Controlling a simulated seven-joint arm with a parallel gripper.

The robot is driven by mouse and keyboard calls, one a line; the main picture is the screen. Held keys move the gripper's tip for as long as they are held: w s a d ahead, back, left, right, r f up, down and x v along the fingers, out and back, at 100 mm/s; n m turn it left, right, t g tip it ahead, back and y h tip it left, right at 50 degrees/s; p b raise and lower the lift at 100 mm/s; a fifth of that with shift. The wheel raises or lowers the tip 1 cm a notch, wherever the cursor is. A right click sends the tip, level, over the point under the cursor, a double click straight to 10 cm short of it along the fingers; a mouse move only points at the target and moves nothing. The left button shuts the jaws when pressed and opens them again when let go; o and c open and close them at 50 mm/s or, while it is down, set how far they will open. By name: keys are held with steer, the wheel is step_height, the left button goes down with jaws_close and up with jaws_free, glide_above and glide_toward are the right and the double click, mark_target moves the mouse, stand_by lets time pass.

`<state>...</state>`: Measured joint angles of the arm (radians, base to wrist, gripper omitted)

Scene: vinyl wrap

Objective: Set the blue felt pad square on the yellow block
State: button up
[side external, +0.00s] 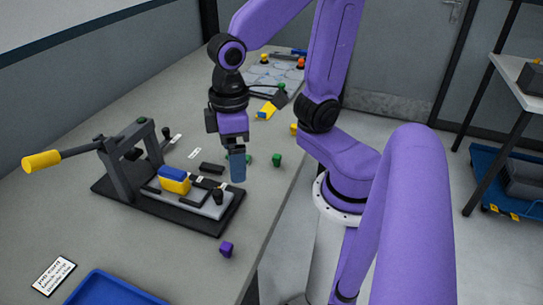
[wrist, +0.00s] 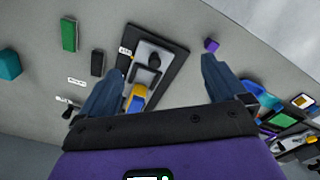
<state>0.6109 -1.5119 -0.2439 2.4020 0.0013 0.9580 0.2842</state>
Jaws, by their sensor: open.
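The yellow block (side external: 174,187) sits on the grey plate of the black-based fixture in the side external view. The blue felt pad (side external: 173,174) lies on top of it and looks roughly aligned, though exact squareness cannot be told. In the wrist view the yellow block (wrist: 139,92) and the blue pad (wrist: 135,105) show just right of the left finger, their lower part hidden by my gripper. My gripper (side external: 238,176) points down, open and empty, to the right of the block and apart from it. Its two spread fingers show in the wrist view (wrist: 162,66).
The fixture (side external: 105,188) has an upright frame and a yellow-handled lever (side external: 42,161) reaching left. A black knob (side external: 217,196) stands on its right end. Green blocks (side external: 277,160), a black block (side external: 211,168) and a purple block (side external: 226,249) lie around. A blue tray (side external: 110,288) is in front.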

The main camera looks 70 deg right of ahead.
steer(key=s+d+f+n, duration=0.1)
steer(key=s+d+n, duration=0.1)
steer(key=s+n, duration=0.3)
steer(key=shift+s+d+n, duration=0.3)
steer(key=shift+s, duration=0.7)
